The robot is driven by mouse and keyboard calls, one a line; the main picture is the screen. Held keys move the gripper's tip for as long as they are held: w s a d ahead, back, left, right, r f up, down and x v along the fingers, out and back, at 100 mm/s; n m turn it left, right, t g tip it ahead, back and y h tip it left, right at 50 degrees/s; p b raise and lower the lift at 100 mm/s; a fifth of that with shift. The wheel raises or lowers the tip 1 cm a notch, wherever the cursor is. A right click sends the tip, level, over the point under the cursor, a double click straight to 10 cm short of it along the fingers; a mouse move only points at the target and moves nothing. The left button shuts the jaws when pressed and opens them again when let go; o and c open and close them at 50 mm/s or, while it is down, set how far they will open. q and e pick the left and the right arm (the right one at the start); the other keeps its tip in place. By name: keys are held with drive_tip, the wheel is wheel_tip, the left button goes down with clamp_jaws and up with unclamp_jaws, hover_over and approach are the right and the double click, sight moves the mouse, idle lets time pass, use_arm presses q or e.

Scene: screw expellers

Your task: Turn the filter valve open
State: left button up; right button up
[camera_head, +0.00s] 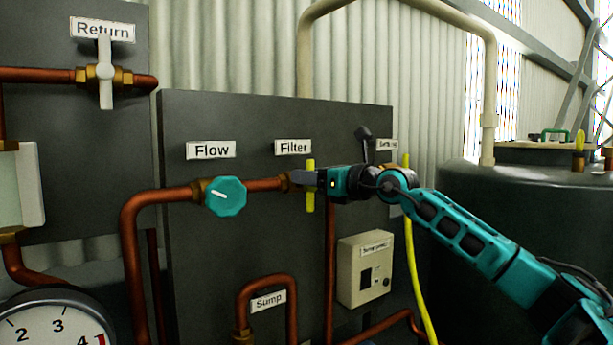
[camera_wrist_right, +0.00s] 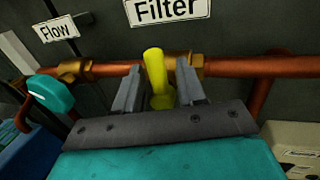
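The filter valve has a yellow lever handle (camera_head: 310,203) below the "Filter" label (camera_head: 293,147) on the dark panel. The handle stands upright, across the horizontal copper pipe. My right gripper (camera_head: 303,180) is at the handle. The fingers hide part of the valve body in the head view. My left gripper is not in view.
A teal flow knob (camera_head: 225,196) sits left of the filter valve. The return valve (camera_head: 105,72) is at the upper left. A small beige box (camera_head: 365,268) and a yellow cable (camera_head: 416,285) are at the lower right. A dark tank (camera_head: 520,215) stands on the right.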

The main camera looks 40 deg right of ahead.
drive_tip(key=shift+c, duration=0.6)
clamp_jaws()
